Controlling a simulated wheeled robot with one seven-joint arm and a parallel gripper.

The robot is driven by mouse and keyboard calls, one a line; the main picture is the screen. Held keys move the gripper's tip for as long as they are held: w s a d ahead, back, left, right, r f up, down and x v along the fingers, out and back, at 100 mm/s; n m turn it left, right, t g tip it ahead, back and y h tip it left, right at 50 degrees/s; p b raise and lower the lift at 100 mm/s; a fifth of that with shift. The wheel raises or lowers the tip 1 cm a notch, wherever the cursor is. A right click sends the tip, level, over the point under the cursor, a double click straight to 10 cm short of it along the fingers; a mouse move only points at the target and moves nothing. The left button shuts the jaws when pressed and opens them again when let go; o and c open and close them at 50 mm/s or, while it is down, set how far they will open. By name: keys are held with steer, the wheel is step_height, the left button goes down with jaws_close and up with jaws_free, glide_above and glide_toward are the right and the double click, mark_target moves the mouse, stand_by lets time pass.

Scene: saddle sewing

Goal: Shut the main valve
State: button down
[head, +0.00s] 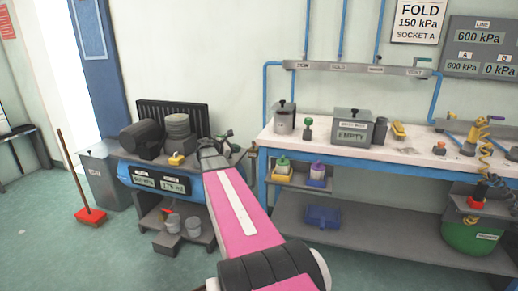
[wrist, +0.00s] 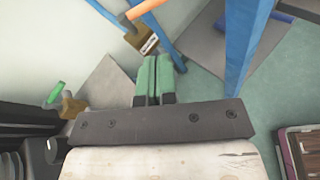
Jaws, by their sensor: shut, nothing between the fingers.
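In the wrist view my gripper's two green fingers (wrist: 156,78) lie side by side, shut and empty. Ahead of them and a little left is a brass valve body (wrist: 140,38) with a white label too small to read and an orange handle (wrist: 146,8). The fingers are apart from it in the picture. A second brass valve with a green handle (wrist: 55,93) is at the left. I cannot read which one is the main valve. In the head view my pink arm reaches toward the compressor's blue tank (head: 196,187), and its end hides part of the valves there.
The workbench (head: 340,150) stands right of the arm, its blue leg (wrist: 245,50) close right of the fingers. A wall display (head: 480,47) reads LINE 600 kPa, A 600 kPa, B 0 kPa. A grey bin (head: 100,180) and broom (head: 90,214) stand left. The foreground floor is clear.

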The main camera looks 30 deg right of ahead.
steer(key=w+d+f+n, duration=0.1)
steer(key=d, duration=0.5)
steer(key=w+d+f+n+h, duration=0.1)
steer(key=d+f+n, duration=0.1)
steer(key=d, duration=0.4)
steer(key=shift+w+d+n+t, duration=0.2)
steer(key=shift+n+t, duration=0.1)
steer(key=shift+t, duration=0.1)
steer(key=shift+s, duration=0.15)
steer(key=shift+s+d+n+t+y, duration=0.1)
steer(key=shift+d+n+t+y, duration=0.3)
steer(key=shift+d+n+t, duration=1.2)
steer(key=shift+d, duration=0.25)
